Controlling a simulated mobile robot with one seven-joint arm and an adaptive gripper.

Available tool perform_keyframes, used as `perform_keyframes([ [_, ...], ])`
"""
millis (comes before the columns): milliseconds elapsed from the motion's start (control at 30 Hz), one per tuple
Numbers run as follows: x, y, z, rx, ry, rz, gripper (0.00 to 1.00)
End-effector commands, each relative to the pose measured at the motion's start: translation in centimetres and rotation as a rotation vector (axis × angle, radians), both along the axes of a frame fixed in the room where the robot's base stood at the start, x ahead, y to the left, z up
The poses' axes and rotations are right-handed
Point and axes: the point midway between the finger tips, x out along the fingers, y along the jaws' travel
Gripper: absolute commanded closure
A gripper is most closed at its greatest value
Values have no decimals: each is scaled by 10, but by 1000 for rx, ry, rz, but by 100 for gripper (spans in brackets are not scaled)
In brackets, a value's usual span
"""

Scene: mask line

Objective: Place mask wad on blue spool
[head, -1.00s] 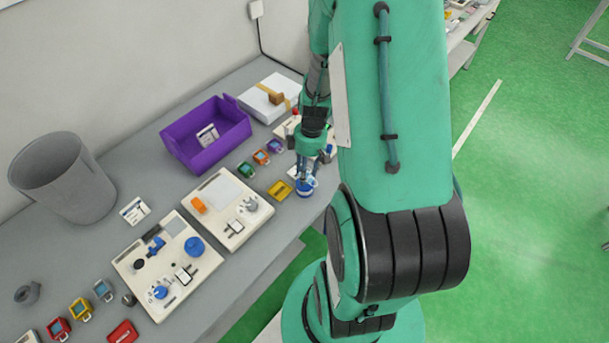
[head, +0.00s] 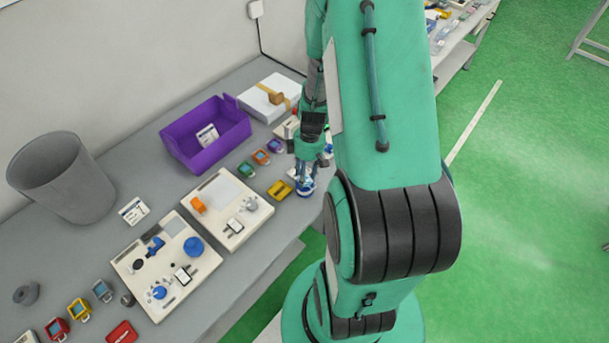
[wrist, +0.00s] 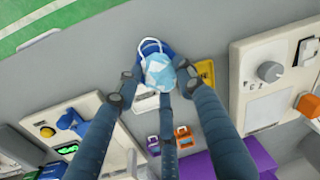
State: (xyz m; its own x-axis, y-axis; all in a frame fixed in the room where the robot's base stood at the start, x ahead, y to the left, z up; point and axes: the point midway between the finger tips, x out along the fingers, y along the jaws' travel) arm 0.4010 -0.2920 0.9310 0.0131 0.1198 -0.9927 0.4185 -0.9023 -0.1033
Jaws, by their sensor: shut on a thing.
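The mask wad (wrist: 158,73), a crumpled pale blue and white bundle with a white ear loop, is between the fingertips of my gripper (wrist: 160,80) in the wrist view. My gripper is shut on it. The dark blue spool (wrist: 169,50) shows just behind the wad, mostly covered by it. In the head view my gripper (head: 305,179) points down over the spool (head: 304,191) near the table's front edge. The wad is right at the spool's top, but I cannot tell whether they touch.
A yellow block (head: 280,189) lies just left of the spool. Small coloured boxes, a purple bin (head: 206,133) and a white panel with fittings (head: 228,208) stand farther left. The table's front edge is close on the right.

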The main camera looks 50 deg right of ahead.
Motion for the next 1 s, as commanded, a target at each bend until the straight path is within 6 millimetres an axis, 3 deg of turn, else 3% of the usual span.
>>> perform_keyframes([
  [333, 0, 0, -2, -1, 0, 0, 69],
  [400, 0, 0, -1, -1, 0, 0, 51],
  [467, 0, 0, -1, -1, 0, 0, 44],
  [867, 0, 0, 1, -1, 0, 0, 44],
  [1000, 1, -2, 10, -1, -2, 0, 44],
])
